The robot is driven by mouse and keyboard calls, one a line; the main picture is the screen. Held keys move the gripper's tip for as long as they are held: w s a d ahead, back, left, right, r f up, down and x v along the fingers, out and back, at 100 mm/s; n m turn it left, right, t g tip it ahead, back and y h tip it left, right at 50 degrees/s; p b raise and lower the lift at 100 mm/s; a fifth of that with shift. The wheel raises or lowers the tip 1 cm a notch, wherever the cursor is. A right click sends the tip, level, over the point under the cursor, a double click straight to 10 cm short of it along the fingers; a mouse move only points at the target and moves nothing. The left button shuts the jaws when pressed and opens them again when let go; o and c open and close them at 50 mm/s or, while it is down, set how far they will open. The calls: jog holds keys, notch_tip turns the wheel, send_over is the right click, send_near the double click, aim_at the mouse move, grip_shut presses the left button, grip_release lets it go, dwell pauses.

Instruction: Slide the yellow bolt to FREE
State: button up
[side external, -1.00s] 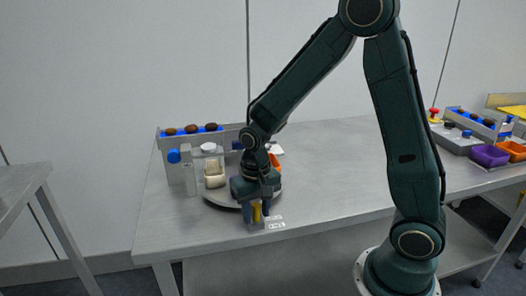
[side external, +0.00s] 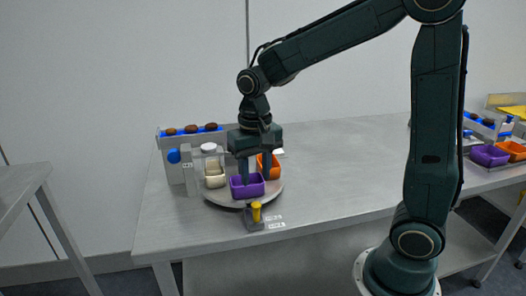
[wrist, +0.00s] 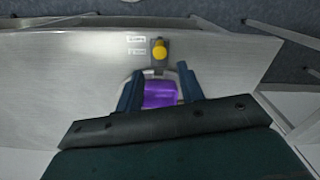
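The yellow bolt (side external: 256,211) stands upright on a small grey base at the front edge of the turntable (side external: 213,198). It also shows in the wrist view (wrist: 159,50), beside two small white labels (wrist: 136,45) whose lettering is too small to read surely. My gripper (side external: 256,180) is above the turntable, behind and higher than the bolt. Its two fingers are spread apart with nothing between them touching, and the purple bin (wrist: 160,94) shows in the gap. My gripper also shows at the bottom of the wrist view (wrist: 160,92), clear of the bolt.
The turntable carries the purple bin (side external: 247,187), a cream bin (side external: 215,180) and an orange bin (side external: 274,168). A rack with dark dates (side external: 191,128) and a blue knob (side external: 173,156) stand behind left. The table's right front is clear.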

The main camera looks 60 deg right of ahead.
jog(key=shift+r, duration=1.2)
jog(key=s+r+n+t, duration=0.2)
jog(key=s+n, duration=0.1)
jog(key=s, duration=0.5)
jog(key=s+r+n+t, duration=0.3)
jog(key=s, duration=0.5)
jog(key=shift+a+r+t, duration=0.25)
jog(key=shift+a+t, duration=0.05)
